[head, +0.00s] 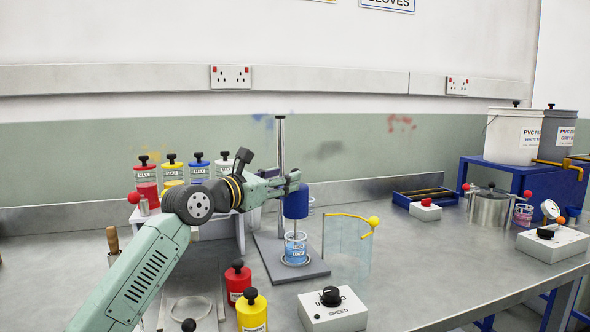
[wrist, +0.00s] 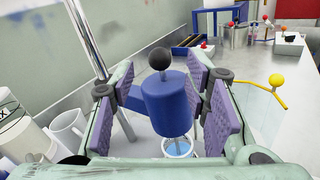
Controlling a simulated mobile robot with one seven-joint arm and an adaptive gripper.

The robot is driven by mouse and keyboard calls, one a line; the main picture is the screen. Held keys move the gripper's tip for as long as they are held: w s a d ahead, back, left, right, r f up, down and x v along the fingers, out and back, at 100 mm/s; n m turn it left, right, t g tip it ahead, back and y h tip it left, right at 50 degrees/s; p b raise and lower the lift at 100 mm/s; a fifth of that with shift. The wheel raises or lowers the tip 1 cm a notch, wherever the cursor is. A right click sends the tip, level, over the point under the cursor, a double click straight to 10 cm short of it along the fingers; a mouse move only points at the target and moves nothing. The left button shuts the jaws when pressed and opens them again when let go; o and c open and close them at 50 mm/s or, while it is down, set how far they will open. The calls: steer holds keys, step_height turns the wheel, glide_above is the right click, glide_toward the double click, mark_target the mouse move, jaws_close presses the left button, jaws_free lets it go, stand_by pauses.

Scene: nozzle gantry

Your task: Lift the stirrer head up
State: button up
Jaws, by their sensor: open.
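The blue stirrer head (head: 296,203) hangs on a vertical metal post (head: 281,160) above a beaker of blue liquid (head: 295,247). In the wrist view the stirrer head (wrist: 168,103) has a black ball knob (wrist: 161,58) on top. My gripper (head: 291,182) is at the upper part of the head. In the wrist view the purple pads of my gripper (wrist: 172,105) stand open on either side of the head, with a gap seen at the right; contact at the left cannot be told. The head's lower end is just over the beaker.
A clear curved guard with a yellow rim (head: 350,245) stands right of the beaker. A speed control box (head: 332,310) and red and yellow bottles (head: 238,283) are in front. A rack of capped bottles (head: 172,172) is behind my arm at left.

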steer(key=p+x, duration=0.1)
steer(key=x, duration=0.4)
steer(key=shift+w+d, duration=0.25)
steer(key=shift+w, duration=0.05)
steer(key=shift+c, duration=0.2)
jaws_close()
stand_by(0.4)
